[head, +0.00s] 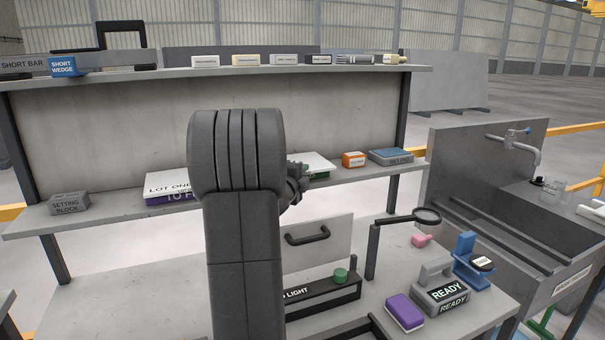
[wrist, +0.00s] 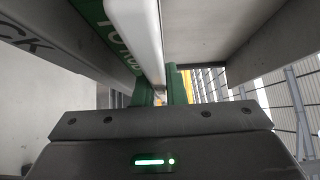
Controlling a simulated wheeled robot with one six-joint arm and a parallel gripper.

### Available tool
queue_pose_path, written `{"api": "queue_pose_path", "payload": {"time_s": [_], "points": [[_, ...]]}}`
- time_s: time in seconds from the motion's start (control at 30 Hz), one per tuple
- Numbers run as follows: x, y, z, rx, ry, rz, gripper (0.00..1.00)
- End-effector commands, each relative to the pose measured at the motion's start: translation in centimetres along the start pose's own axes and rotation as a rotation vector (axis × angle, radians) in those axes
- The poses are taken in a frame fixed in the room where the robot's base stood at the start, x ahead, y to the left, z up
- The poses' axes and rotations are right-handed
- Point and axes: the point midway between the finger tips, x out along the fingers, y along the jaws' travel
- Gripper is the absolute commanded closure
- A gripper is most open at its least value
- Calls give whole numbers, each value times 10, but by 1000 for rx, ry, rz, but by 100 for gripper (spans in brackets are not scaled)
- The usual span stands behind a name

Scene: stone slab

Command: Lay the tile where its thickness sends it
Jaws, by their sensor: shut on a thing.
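In the wrist view my gripper (wrist: 161,95) has its two green fingers shut on a pale, round-edged slab, which seems to be the tile (wrist: 140,38). Beside it on the left is a green face with partly hidden white lettering (wrist: 112,35). I cannot tell whether that white top is the held tile.
The shelf also bears a SETTING BLOCK (head: 69,204), an orange box (head: 353,160) and a blue-topped grey block (head: 390,157). On the bench are a purple-topped block (head: 404,311), a READY block (head: 441,297), a blue stand (head: 466,260) and a magnifier (head: 427,215). A sink (head: 500,235) stands right.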

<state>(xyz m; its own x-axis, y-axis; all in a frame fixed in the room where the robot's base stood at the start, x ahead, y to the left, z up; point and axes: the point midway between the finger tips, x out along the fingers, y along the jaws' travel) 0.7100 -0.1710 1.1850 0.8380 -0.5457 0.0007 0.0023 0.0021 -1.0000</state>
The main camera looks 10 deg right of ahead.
Motion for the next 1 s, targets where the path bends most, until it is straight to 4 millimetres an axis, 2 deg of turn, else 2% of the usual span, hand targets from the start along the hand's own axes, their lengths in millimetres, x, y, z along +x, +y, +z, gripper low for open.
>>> {"api": "queue_pose_path", "payload": {"time_s": [0.17,0.2,0.3,0.33,0.6,0.73,0.87,1.0], "points": [[0,-2,0,1,1,-3,100],[0,-2,0,1,1,-3,85],[0,-2,0,1,0,-3,66],[0,-2,0,1,0,-2,64],[-1,1,0,-1,0,2,64],[-9,0,0,0,-1,0,64],[-28,1,0,1,-1,0,64],[-59,1,0,2,-2,-1,64]]}}
